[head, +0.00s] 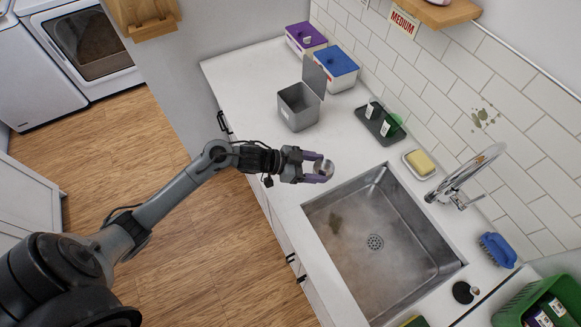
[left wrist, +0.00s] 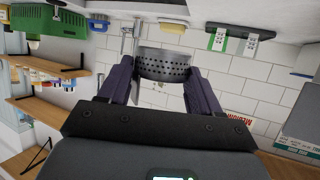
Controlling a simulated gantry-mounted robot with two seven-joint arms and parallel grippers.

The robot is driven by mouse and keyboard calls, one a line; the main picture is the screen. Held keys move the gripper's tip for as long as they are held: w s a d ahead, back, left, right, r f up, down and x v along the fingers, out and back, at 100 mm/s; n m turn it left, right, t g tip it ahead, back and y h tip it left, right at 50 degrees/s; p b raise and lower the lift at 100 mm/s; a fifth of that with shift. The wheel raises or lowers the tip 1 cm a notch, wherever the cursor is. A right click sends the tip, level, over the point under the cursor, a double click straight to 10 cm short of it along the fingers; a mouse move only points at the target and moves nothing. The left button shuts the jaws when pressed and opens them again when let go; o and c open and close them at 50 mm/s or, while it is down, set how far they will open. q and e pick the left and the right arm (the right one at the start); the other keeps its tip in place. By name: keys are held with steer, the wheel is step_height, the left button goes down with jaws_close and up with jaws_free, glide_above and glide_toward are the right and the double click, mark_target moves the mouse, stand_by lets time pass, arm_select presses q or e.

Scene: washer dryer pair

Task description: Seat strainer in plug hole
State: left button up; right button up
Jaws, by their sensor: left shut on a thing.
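My left gripper (head: 318,168) is shut on the metal strainer (head: 327,168), above the counter just beyond the sink's upper left corner. In the left wrist view the strainer (left wrist: 164,65) is a perforated grey cup held between the two dark purple fingers of the left gripper (left wrist: 160,78). The steel sink (head: 350,262) is set into the white counter. Its round plug hole (head: 375,242) shows near the middle of the basin floor, with a pattern of dark holes. The strainer is apart from the plug hole, up and to the left of it. My right gripper is not in view.
A chrome faucet (head: 470,170) arches over the sink's right side. A yellow sponge on a dish (head: 421,162), a dark tray with bottles (head: 378,128) and an open grey bin (head: 299,108) stand behind. A blue brush (head: 497,250) lies at right. A brown stain marks the basin.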

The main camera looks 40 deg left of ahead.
arm_select(q)
steer(key=a+f, duration=0.2)
steer(key=a, duration=0.1)
steer(key=a+f, duration=0.2)
steer(key=a, duration=0.2)
steer(key=a+f, duration=0.3)
steer(key=a, duration=0.1)
steer(key=shift+a, duration=0.2)
steer(key=shift+f, duration=1.7)
steer(key=shift+f, duration=0.15)
steer(key=o, duration=1.1)
steer(key=shift+o, duration=0.2)
steer(key=shift+f, duration=0.1)
steer(key=shift+b, duration=0.4)
steer(key=v, duration=0.9)
steer(key=shift+s+a+f, duration=0.1)
steer(key=shift+s+f, duration=0.1)
steer(key=shift+s, duration=0.05)
steer(key=shift+s+a+r, duration=0.25)
steer(key=shift+s+a, duration=0.15)
steer(key=shift+s, duration=0.05)
steer(key=c, duration=0.4)
steer(key=shift+s+a+r, duration=0.1)
steer(key=c, duration=0.6)
